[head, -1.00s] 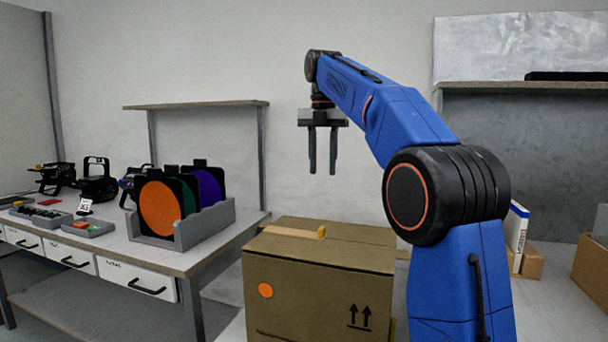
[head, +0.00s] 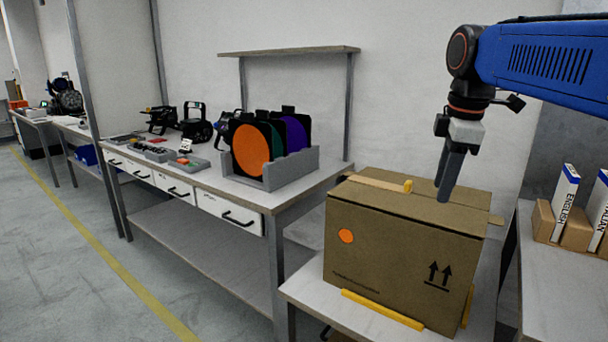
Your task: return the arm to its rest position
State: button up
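My arm (head: 545,62) reaches in from the right edge in the head view, its blue link lying near the top. My gripper (head: 442,192) hangs from its end with the fingers pointing down. I see the fingers almost edge-on, one partly behind the other, with their tips offset, so they look apart. Nothing shows held in them. In the picture the fingertips overlap the top of a closed cardboard box (head: 395,262); whether they touch it I cannot tell.
The box stands on a small table (head: 305,292) with yellow strips at its base. A workbench (head: 300,190) at left holds a grey rack (head: 290,170) of coloured discs under a shelf (head: 290,50). White-and-blue boxes (head: 565,205) stand at right. The floor at left is clear.

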jog(key=s+f+m+t, duration=0.1)
jog(key=s+f+m, duration=0.6)
jog(key=s+f, duration=0.3)
jog(key=s+f+m+t, duration=0.1)
jog(key=s+f+m, duration=0.6)
jog(key=f, duration=0.8)
jog(key=s, duration=0.3)
jog(key=shift+m, duration=0.3)
